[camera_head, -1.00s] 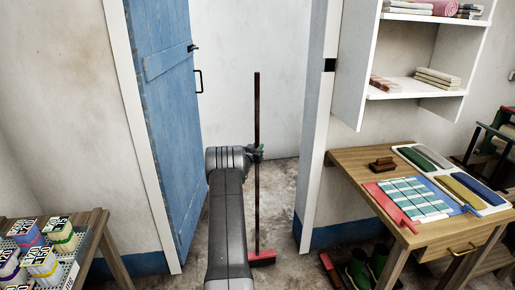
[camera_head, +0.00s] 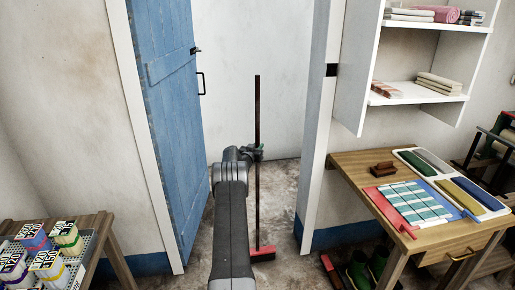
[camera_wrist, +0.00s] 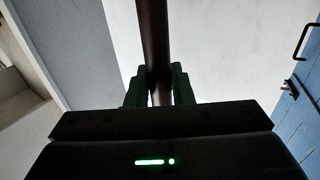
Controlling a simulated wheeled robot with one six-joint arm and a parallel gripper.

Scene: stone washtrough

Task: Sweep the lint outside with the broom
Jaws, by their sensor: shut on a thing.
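The broom has a dark upright handle (camera_head: 257,110) and a red head (camera_head: 262,254) low at the floor in the doorway. My gripper (camera_head: 257,152) is shut on the handle at about mid-height. In the wrist view the brown handle (camera_wrist: 154,40) runs up between the two green fingers of my gripper (camera_wrist: 160,88). The handle stands close to vertical in the head view. I see no lint on the visible floor; part of the floor is hidden behind my arm.
A blue door (camera_head: 168,110) stands open at the left of the doorway. The white door frame (camera_head: 318,130) bounds it on the right. A wooden table (camera_head: 345,168) with cloths stands at right, with green boots (camera_head: 358,268) below.

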